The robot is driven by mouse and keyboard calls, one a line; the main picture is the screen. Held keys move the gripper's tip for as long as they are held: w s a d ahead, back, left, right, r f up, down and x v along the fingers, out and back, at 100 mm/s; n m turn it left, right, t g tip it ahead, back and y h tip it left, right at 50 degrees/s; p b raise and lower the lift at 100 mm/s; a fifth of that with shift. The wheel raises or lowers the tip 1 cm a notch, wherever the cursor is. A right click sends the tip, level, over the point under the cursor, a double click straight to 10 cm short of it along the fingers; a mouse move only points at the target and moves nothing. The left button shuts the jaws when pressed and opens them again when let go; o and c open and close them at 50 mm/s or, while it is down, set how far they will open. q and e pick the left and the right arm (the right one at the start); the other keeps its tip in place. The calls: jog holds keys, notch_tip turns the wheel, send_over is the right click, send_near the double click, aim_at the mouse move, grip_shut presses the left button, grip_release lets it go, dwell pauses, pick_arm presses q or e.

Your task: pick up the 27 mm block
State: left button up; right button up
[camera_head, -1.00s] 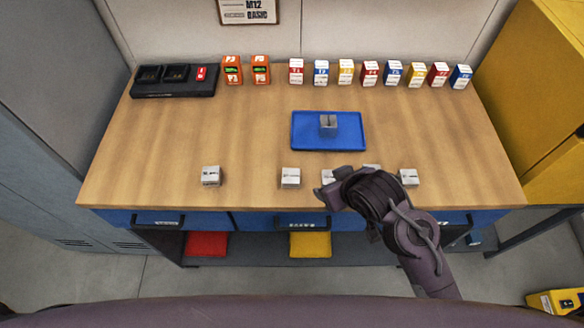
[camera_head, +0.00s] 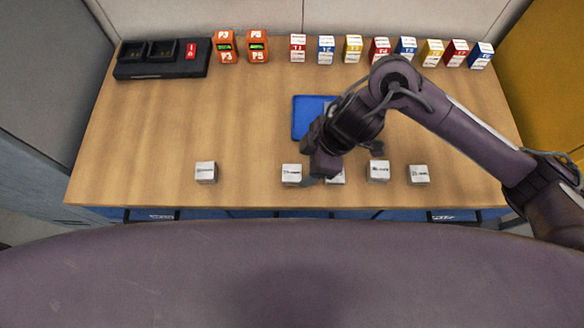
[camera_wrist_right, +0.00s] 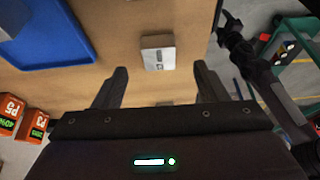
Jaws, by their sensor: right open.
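Several small pale grey blocks with printed labels stand in a row along the table's front: one at far left (camera_head: 206,172), a second (camera_head: 291,175), a third (camera_head: 335,179) partly covered by my gripper, a fourth (camera_head: 377,171) and a fifth (camera_head: 419,175). The labels are too small to read, so I cannot tell which is the 27 mm block. My right gripper (camera_head: 326,163) is over the row near the second and third blocks. In the right wrist view it is open (camera_wrist_right: 160,84), with one block (camera_wrist_right: 158,55) beyond its fingertips, apart from them. My left gripper is out of view.
A blue tray (camera_head: 305,119) lies behind the row, partly hidden by my arm. A black charger (camera_head: 160,62), two orange battery boxes (camera_head: 226,48) and several coloured boxes (camera_head: 354,49) line the back. The table's left middle is clear.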

aim_at(293, 173)
jog(key=x, duration=0.4)
jog(key=p+x, duration=0.1)
jog(key=x, duration=0.1)
jog(key=shift+a+r, duration=0.1)
jog(key=shift+a, duration=0.2)
jog(key=shift+w, duration=0.1)
jog(key=c, duration=1.1)
jog(key=shift+c, duration=0.2)
jog(key=shift+r, duration=0.2)
